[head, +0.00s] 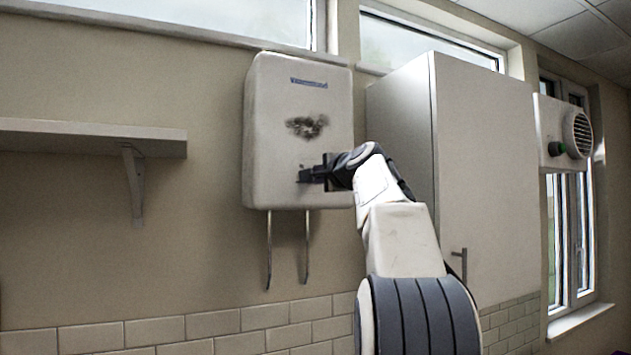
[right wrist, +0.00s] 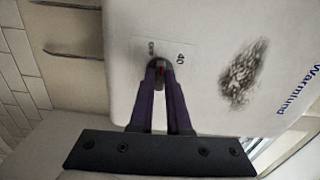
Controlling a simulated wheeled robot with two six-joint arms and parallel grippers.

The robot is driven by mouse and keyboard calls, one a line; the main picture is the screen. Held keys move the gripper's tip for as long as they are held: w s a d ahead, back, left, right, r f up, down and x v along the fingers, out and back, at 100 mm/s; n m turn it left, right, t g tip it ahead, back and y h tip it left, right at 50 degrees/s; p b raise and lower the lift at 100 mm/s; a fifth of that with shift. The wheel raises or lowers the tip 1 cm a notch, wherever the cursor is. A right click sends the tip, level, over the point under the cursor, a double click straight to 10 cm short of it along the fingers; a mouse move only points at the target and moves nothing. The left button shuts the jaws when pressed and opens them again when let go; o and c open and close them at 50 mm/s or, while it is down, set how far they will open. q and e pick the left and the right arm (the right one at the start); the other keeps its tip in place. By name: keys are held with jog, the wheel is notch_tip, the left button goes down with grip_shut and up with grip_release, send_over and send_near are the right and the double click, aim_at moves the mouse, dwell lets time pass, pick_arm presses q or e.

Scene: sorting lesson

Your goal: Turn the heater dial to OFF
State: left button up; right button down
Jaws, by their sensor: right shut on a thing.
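The heater (head: 292,115) is a white box on the wall with a blue name strip and a dark smudge on its front. It also fills much of the right wrist view (right wrist: 205,40). My right gripper (head: 312,174) is at its lower front. My left gripper is in neither view.
Two metal pipes (head: 268,250) hang below the heater. A tall white cabinet (head: 485,165) stands close on its right, behind my right arm. A wall shelf (head: 90,138) is on the left. A vent unit (head: 551,120) with a green knob is at the far right.

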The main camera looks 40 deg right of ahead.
jog(key=n+b, duration=0.1)
jog(key=n, duration=0.4)
jog(key=shift+f, duration=0.2)
jog(key=shift+n, duration=0.3)
jog(key=c, duration=0.9)
grip_release()
jog(key=b+v, duration=0.5)
jog(key=v, duration=0.5)
jog(key=shift+s+a+b, duration=0.1)
jog(key=shift+s+b, duration=0.1)
jog(key=shift+b, duration=0.15)
